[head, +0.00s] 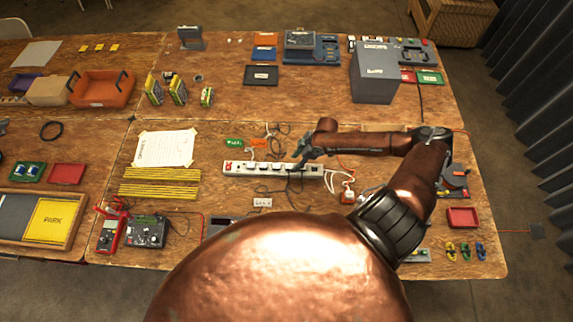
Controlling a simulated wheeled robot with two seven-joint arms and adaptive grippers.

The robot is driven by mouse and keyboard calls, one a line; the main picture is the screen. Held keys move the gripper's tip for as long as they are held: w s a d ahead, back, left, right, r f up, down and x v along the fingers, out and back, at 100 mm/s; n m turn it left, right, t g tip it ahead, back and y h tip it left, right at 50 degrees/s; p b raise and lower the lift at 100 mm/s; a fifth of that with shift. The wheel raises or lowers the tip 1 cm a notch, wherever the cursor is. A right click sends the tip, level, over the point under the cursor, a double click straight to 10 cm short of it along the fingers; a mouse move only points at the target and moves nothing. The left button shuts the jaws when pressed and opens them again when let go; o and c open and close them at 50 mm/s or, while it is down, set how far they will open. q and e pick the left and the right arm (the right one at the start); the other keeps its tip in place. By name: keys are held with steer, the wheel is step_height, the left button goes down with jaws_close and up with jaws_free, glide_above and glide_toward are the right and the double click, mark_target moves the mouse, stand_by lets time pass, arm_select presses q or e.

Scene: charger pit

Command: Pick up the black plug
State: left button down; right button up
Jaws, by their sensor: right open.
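A white power strip (236,170) with a red switch at its left end lies on the front table. Dark plugs or sockets sit along it, too small to tell apart. A dark shape at its right part, likely the black plug (297,173), is right under my right gripper and partly hidden by it. My right gripper (299,161) is open, fingers pointing down over the strip's right half. I cannot tell whether it touches anything. My left gripper is not in view.
Black and white cords lie around the strip, with a white adapter (262,202) in front. Paper (165,149) and yellow rulers (160,183) lie left. A grey box (374,75) stands on the back table. A red multimeter (110,233) is front left.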

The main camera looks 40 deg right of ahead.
mark_target(290, 166)
steer(key=shift+x, duration=0.9)
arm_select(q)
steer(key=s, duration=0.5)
arm_select(e)
steer(key=shift+w+a+f+p, duration=0.1)
steer(key=shift+w+f+p, duration=0.3)
steer(key=shift+w+f, duration=0.3)
steer(key=shift+w+a+f, duration=0.15)
steer(key=shift+w+f, duration=0.1)
steer(key=shift+f, duration=0.4)
steer(key=shift+s+f, duration=0.2)
steer(key=shift+f, duration=0.1)
steer(key=shift+a, duration=0.1)
steer(key=shift+w+f, duration=0.1)
steer(key=shift+w, duration=0.05)
steer(key=shift+c, duration=1.2)
steer(key=c, duration=0.5)
jaws_close()
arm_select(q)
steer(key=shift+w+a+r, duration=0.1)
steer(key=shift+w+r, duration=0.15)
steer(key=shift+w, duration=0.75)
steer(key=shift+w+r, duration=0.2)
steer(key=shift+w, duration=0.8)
